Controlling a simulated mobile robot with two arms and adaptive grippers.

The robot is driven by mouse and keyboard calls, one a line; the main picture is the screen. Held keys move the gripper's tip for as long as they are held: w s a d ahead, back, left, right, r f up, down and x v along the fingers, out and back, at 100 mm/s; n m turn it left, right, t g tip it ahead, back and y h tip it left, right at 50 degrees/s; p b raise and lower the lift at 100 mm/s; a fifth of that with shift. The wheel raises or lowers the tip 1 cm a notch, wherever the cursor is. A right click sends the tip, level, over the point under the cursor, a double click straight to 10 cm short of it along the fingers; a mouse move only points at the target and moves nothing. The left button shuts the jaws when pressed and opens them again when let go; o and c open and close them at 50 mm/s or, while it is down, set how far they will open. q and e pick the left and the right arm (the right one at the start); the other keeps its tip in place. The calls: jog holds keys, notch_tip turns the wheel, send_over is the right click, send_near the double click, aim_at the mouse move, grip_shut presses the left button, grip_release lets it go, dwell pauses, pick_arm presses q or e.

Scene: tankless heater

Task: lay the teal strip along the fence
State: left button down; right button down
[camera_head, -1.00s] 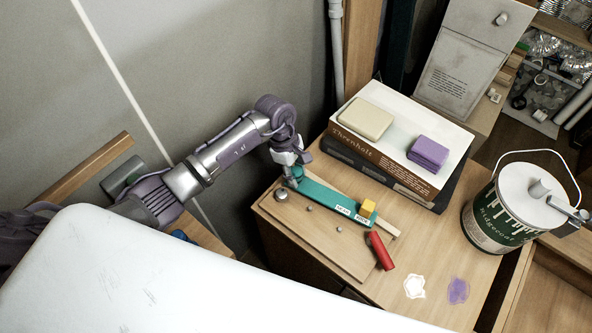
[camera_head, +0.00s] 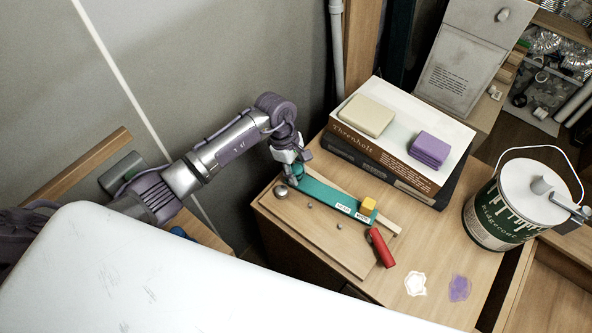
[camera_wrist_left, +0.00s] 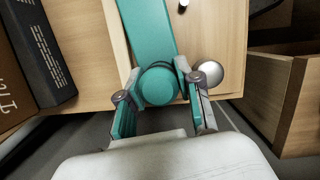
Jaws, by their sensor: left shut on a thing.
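The teal strip (camera_head: 325,196) lies on a wooden board (camera_head: 300,229) on the cabinet top, running close beside a thin wooden fence (camera_head: 350,197). A yellow block (camera_head: 368,205) and small white labels are at its far end. My left gripper (camera_head: 292,172) is at the strip's near end. In the left wrist view its two teal-padded fingers (camera_wrist_left: 160,100) are shut on a round teal knob (camera_wrist_left: 158,86) at the end of the strip (camera_wrist_left: 147,32). Whether the strip touches the fence all along I cannot tell. My right gripper is not in view.
A silver ball-like knob (camera_head: 281,191) and small studs sit on the board beside the strip. A red cylinder (camera_head: 381,247) lies at its far end. A paint can (camera_head: 500,215) is at right. The front cabinet top is mostly clear.

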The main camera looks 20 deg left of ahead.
pick_arm(q)
jog(key=shift+f, duration=0.15)
jog(key=c, duration=0.7)
grip_release()
jog(key=v, duration=1.2)
jog(key=shift+d, duration=0.1)
